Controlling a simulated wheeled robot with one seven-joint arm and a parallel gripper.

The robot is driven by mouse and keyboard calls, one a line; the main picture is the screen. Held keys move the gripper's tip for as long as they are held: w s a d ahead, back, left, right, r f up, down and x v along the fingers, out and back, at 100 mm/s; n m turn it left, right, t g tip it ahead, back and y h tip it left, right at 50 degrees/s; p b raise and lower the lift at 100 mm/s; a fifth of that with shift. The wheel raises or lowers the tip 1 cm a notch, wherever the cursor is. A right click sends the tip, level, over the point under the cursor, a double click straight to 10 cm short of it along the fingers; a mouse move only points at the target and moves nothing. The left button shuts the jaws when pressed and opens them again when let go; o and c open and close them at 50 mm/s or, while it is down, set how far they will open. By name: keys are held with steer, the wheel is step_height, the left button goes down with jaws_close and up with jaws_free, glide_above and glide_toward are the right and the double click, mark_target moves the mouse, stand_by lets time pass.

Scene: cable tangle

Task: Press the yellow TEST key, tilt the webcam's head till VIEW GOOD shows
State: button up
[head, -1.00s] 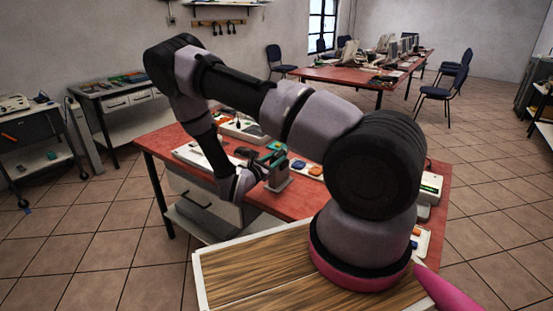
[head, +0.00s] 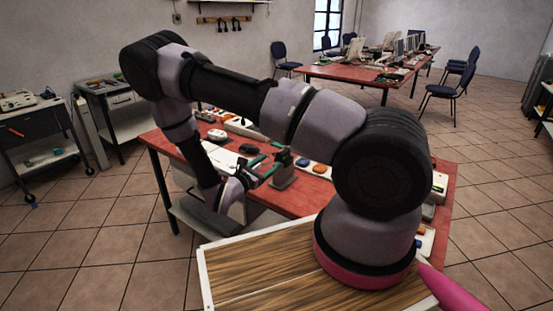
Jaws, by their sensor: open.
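My gripper (head: 262,171) is over the near part of the red workbench, open, with green-tipped fingers pointing right toward a small grey block (head: 284,177). I cannot tell whether it touches the block. The yellow TEST key and the webcam cannot be made out; my arm covers much of the bench. A white pad with a blue button (head: 302,161) and an orange button (head: 320,168) lies right of the gripper. A pale box (head: 440,184) stands at the bench's right end, partly behind my arm. No VIEW GOOD text is readable.
The red workbench (head: 300,203) also holds a white mouse-like thing (head: 217,135), a dark one (head: 248,149) and a white sheet. A second red table (head: 340,72) with computers and chairs is behind. Trolleys stand at the left.

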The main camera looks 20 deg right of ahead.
steer(key=shift+v, duration=1.65)
steer(key=s+d+r+m+g+y, duration=0.35)
steer(key=r+m+g, duration=0.25)
steer(key=r+m, duration=0.25)
steer(key=s+d+r+m+g+y, duration=0.2)
steer(key=s+r+m+g, duration=0.4)
steer(key=r, duration=0.4)
steer(key=s+a+r+m+t+y, duration=0.2)
steer(key=s+r+m+t+y, duration=0.2)
steer(key=r, duration=0.7)
steer(key=s+a+r+m+t+y, duration=0.2)
steer(key=s+r+m+t+y, duration=0.3)
steer(key=r, duration=0.7)
steer(key=s+m+y, duration=0.1)
steer(key=m+y, duration=0.1)
steer(key=m, duration=0.1)
steer(key=shift+s+a, duration=0.35)
steer(key=shift+y, duration=0.25)
